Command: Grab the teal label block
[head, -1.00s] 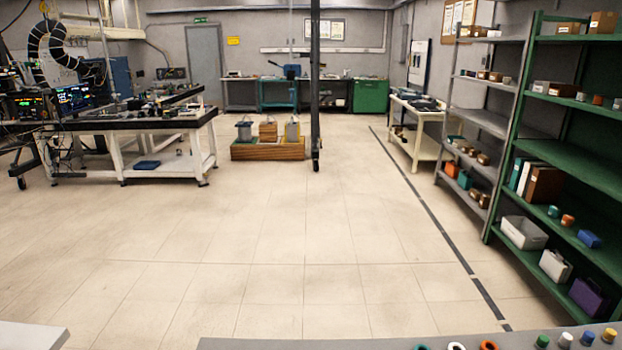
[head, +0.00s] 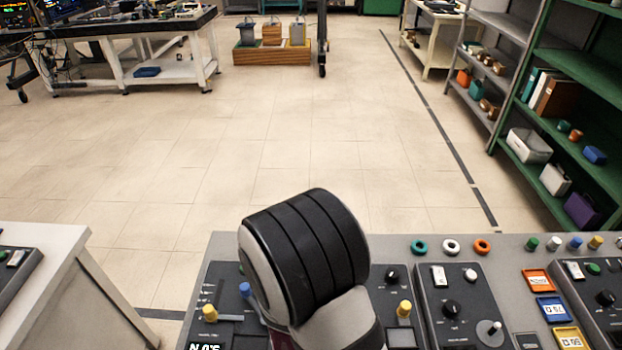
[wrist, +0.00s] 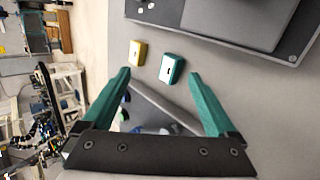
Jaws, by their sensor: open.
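In the picture the block shows between the fingertips, nearer the right one, and nothing is held. I cannot tell the height of the fingers above the surface. A yellow block (wrist: 138,52) lies just left of the teal block. I cannot make out the teal block in the head view, where my arm covers part of the console.
A dark panel (wrist: 245,20) lies beyond the blocks in the wrist view. In the head view, control panels with knobs (head: 452,307) stand on the console. Orange, blue and yellow framed labels (head: 551,309) and coloured rings (head: 451,247) lie at its right.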

